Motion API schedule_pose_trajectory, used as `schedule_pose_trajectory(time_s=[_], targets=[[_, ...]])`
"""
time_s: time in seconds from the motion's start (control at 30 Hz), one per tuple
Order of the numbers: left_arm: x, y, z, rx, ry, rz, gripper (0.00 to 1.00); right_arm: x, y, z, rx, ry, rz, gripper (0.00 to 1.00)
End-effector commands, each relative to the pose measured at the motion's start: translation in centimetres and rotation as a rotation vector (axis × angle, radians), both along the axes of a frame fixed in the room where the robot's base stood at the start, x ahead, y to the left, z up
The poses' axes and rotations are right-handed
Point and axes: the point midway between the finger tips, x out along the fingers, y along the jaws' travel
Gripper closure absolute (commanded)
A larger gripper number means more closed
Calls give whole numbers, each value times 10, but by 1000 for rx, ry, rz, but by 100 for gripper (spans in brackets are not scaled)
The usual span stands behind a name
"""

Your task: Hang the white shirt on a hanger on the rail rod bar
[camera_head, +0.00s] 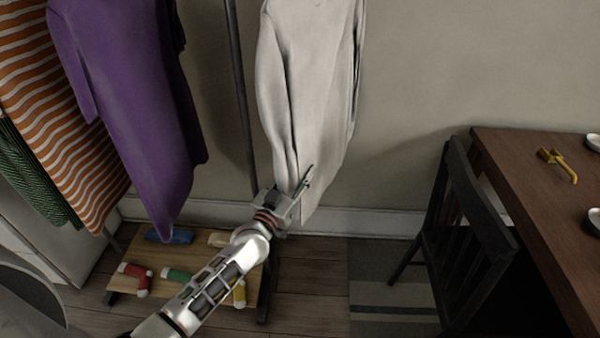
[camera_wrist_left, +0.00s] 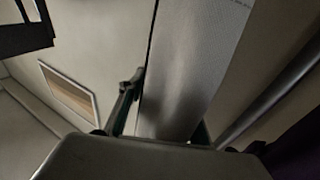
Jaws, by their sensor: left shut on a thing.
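The white shirt (camera_head: 308,80) hangs down to the right of the rack's dark upright post (camera_head: 240,90). Its top is cut off, so the hanger and the rail rod bar do not show. My left gripper (camera_head: 302,184) is at the shirt's lower end, shut on its cloth. In the left wrist view the pale shirt (camera_wrist_left: 192,60) runs up from between the fingers of the left gripper (camera_wrist_left: 165,122). My right gripper is not in view.
A purple garment (camera_head: 135,100), an orange striped one (camera_head: 50,90) and a green one (camera_head: 35,175) hang at the left. A low wooden shelf (camera_head: 205,256) holds rolled items. A dark chair (camera_head: 470,210) and table (camera_head: 530,190) stand at the right. Bare wall (camera_head: 430,70) lies between.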

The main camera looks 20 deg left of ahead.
Motion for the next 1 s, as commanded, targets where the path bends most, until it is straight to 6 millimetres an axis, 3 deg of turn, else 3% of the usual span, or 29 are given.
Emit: schedule_pose_trajectory(time_s=[1.0], targets=[[-3, -1, -3, -1, -1, 0, 99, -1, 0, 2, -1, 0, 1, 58]])
